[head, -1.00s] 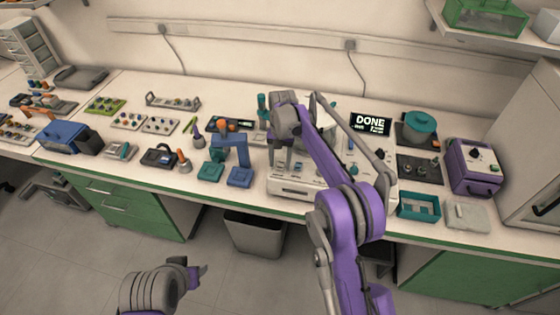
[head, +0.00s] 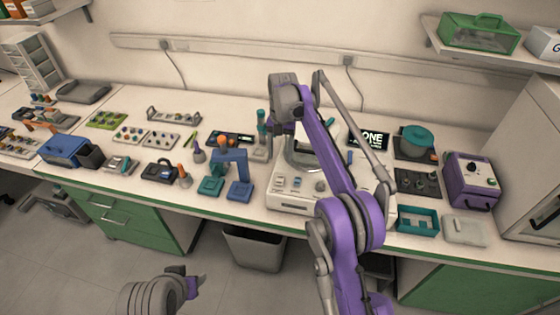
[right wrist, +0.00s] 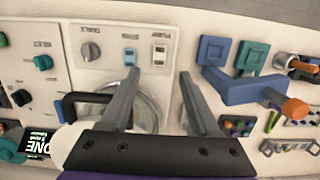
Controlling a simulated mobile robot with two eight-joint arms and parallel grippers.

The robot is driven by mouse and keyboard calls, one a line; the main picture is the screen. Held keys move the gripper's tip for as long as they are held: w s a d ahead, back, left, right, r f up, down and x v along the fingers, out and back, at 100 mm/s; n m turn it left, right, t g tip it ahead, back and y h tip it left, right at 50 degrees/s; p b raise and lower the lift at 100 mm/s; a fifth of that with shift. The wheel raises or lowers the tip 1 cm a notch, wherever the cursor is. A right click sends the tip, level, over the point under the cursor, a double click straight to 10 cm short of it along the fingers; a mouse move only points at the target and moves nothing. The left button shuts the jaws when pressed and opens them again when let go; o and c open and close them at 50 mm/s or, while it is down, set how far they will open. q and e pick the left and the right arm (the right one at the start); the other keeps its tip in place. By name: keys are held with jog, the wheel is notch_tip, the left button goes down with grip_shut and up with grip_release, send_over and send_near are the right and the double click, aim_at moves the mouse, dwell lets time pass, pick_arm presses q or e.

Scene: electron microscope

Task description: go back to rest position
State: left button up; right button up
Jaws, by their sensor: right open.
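The white microscope console (head: 292,196) stands on the bench below my right arm. Its dark screen (head: 377,140) is partly covered by the arm, with "ONE" readable; the screen also shows in the right wrist view (right wrist: 38,142). My right gripper (right wrist: 160,74) is open and empty above the console, its two fingers apart. Between and beyond them lie the console's knob (right wrist: 90,51), a blue switch (right wrist: 130,57) and a round glassy part. In the head view the arm's wrist partly hides the console's back. My left gripper (head: 192,286) hangs at the lower left, away from the bench, its jaw opening unclear.
A blue stand (head: 238,172) is left of the console. A purple box (head: 472,180), teal tray (head: 418,219) and teal-topped pot (head: 418,138) stand at right. Racks and small tools fill the left bench. A bin (head: 254,248) is below; floor is clear in front.

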jog(key=shift+r, duration=0.25)
dwell(0.3)
